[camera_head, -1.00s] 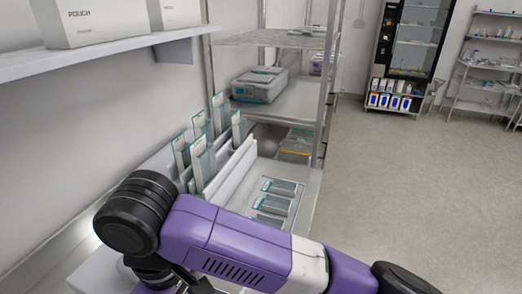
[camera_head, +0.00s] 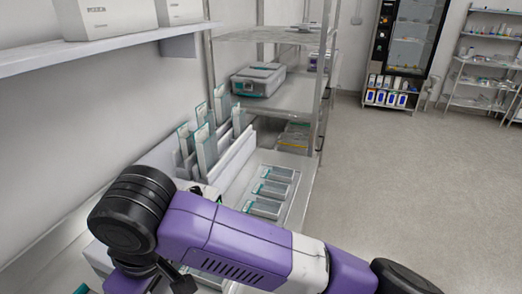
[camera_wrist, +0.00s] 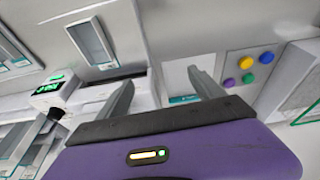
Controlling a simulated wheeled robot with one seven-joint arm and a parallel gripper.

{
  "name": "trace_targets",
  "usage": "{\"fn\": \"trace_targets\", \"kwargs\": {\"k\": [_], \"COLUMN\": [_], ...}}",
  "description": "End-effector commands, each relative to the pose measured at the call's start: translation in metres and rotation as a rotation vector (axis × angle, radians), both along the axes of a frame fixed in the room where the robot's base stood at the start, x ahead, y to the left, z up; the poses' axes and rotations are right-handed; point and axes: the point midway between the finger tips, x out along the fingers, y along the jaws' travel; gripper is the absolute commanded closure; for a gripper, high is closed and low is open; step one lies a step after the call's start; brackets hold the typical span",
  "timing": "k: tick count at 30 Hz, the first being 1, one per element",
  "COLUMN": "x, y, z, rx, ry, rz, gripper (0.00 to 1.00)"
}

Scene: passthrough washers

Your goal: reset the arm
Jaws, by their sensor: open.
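My gripper (camera_wrist: 161,98) shows in the wrist view with its two grey fingers spread apart. It is open, and nothing is held between the fingers. In the head view my purple arm crosses the lower middle of the picture. In that view I cannot make out the fingers clearly.
Several upright pouches (camera_head: 206,150) stand in a rack on the counter. A tray (camera_head: 295,205) with flat packs lies to their right. A wire shelf (camera_head: 285,98) holds a grey case (camera_head: 258,80). The wrist view shows coloured buttons (camera_wrist: 246,62) on a panel. Open floor (camera_head: 420,190) lies right.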

Motion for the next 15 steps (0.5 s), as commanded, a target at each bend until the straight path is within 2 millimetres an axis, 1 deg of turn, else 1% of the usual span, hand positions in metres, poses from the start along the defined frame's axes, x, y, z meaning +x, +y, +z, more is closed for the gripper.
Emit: {"fn": "trace_targets", "kwargs": {"k": [1,5,9,12,15], "x": [0.002,0.004,0.003,0.003,0.005], "y": [0.010,0.038,0.070,0.088,0.096], "z": [0.006,0.021,0.042,0.061,0.082], "rx": [0.051,0.205,0.420,0.600,0.785], "ry": [-0.018,-0.054,-0.088,-0.109,-0.136], "rz": [0.005,0.013,0.008,-0.014,-0.057], "gripper": [0.23,0.23,0.23,0.23,0.23]}}
